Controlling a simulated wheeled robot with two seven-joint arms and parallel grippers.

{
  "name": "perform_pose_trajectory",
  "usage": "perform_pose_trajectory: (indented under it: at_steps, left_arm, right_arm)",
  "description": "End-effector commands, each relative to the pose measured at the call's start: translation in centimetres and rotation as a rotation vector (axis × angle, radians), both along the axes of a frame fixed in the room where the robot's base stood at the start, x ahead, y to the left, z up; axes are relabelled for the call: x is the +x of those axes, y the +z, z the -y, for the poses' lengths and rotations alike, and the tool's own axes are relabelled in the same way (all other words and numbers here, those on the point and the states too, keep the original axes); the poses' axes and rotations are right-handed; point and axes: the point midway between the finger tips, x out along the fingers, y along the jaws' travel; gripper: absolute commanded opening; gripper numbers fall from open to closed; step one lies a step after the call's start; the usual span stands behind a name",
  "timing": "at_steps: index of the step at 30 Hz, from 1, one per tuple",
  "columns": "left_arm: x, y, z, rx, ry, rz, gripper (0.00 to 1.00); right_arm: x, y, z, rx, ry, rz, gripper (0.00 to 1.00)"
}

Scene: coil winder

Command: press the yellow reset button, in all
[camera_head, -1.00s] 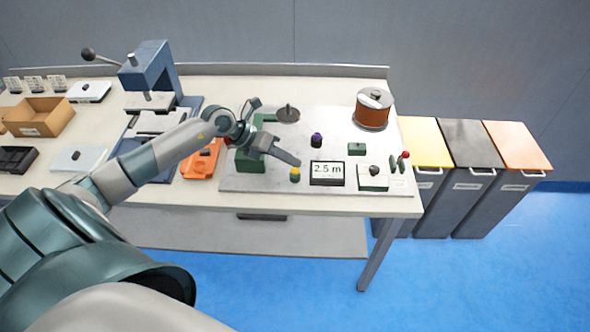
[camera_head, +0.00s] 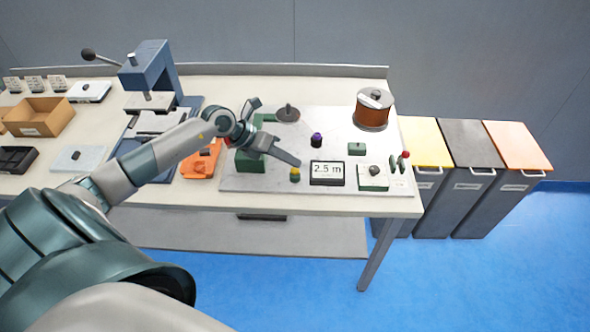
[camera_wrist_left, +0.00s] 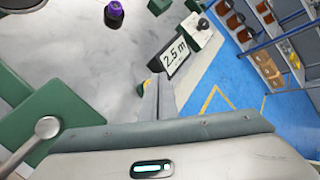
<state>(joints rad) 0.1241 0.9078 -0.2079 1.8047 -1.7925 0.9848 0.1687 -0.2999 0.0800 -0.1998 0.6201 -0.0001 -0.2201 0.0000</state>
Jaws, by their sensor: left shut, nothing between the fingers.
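The yellow reset button (camera_head: 295,171) sits on a small green base near the front edge of the grey winder plate, left of the 2.5 m display (camera_head: 327,172). My left gripper (camera_head: 298,162) is shut and empty, with its fingertips just above and behind the button in the head view. I cannot tell whether they touch it. In the left wrist view a sliver of the yellow button (camera_wrist_left: 147,85) shows beside the fingers (camera_wrist_left: 158,100), which hide the rest. The display (camera_wrist_left: 176,55) stands just beyond. My right gripper is out of view.
A purple-black knob (camera_head: 316,140) stands behind the button. A green block (camera_head: 250,161) lies to the left, under my wrist. A copper wire spool (camera_head: 372,110) stands at the back right, and a green box with a knob (camera_head: 373,178) is right of the display.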

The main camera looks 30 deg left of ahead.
Motion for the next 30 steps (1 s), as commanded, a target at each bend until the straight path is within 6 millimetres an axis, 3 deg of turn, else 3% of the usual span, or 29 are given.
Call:
perform_pose_trajectory:
  at_steps: [30]
  left_arm:
    - [0.0, -1.1, 0.0, 0.0, 0.0, 0.0, 0.0]
  right_arm:
    - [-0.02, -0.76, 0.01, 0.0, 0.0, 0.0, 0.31]
